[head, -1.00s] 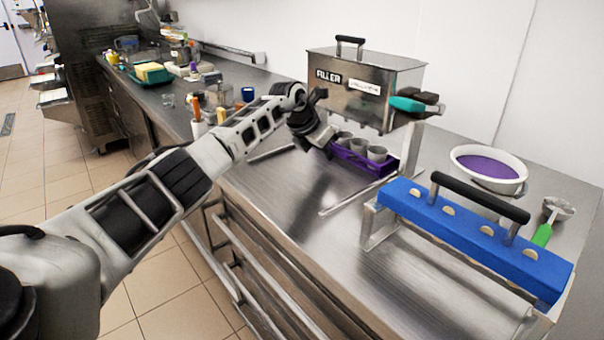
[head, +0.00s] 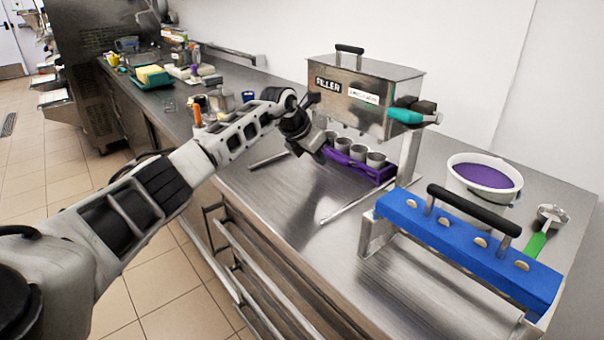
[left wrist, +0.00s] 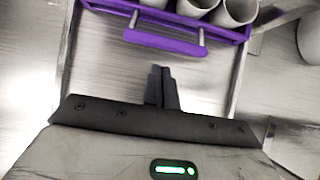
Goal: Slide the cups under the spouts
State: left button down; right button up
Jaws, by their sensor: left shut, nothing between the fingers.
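A purple cup tray (head: 383,175) with a purple front handle (head: 345,160) stands on the steel counter, holding several grey cups (head: 375,160) in a row. The steel filler (head: 365,95) stands right behind and above it; its spouts are mostly hidden. My left gripper (head: 318,153) is at the tray's left front, partly covering that end. In the left wrist view, the shut, empty fingertips (left wrist: 160,72) lie just short of the purple handle (left wrist: 165,42), with a small gap in the picture. Cups (left wrist: 236,10) show at the top edge. My right gripper is not in view.
Metal guide rails (head: 348,206) lie on the counter on either side of the tray. A blue rack with a black handle (head: 470,245) stands at front right. A white tub of purple mix (head: 485,175) and a green-handled scoop (head: 536,243) are behind it.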

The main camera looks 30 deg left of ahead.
pick_arm(q)
jog(key=shift+p+v, duration=1.45)
jog(key=shift+v, duration=0.6)
